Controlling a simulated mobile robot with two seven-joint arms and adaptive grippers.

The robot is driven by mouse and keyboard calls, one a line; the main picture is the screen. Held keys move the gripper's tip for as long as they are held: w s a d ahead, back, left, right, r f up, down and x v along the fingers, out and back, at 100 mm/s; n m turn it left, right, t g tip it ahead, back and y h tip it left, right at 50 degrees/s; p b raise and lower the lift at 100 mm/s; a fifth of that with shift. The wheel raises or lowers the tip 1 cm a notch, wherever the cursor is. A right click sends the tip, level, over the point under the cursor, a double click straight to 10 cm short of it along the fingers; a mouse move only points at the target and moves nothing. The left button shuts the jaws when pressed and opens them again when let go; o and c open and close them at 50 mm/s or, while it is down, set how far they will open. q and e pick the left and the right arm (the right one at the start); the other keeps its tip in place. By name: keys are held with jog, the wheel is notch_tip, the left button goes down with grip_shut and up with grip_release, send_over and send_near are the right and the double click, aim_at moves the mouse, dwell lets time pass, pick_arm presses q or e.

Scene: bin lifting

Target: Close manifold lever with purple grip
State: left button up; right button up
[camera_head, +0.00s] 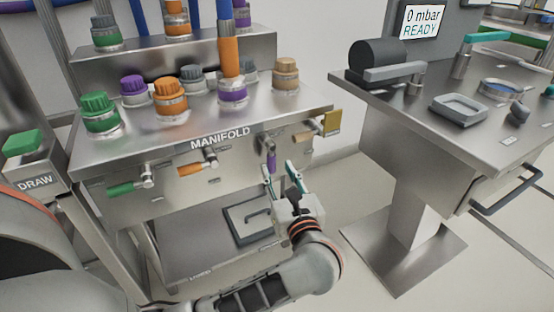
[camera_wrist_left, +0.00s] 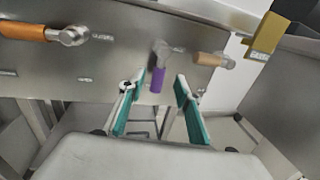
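The manifold lever with the purple grip (camera_head: 271,161) is on the front panel under the MANIFOLD label. Its grip points straight down from its metal pivot, and the same purple grip (camera_wrist_left: 158,81) shows in the left wrist view. My left gripper (camera_head: 281,174) is open just below and in front of the panel. In the left wrist view its two teal-padded fingers (camera_wrist_left: 160,88) stand apart, with the purple grip's lower end appearing between their tips. I cannot tell how far in depth the grip lies from the fingers. My right gripper is in neither view.
Green (camera_head: 122,188), orange (camera_head: 190,169) and tan (camera_head: 302,137) lever grips lie roughly level on the panel. A yellow block (camera_head: 332,122) sticks out at the manifold's right corner. A lower shelf holds a tray (camera_head: 235,222). A steel table (camera_head: 440,125) stands right, past a floor gap.

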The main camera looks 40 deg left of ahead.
aim_at(272, 158)
pick_arm(q)
jog(key=b+x, duration=0.1)
jog(key=x, duration=0.6)
jog(key=shift+w+a+r, duration=0.1)
jog(key=shift+w+a, duration=0.05)
jog(key=shift+a, duration=0.05)
grip_shut()
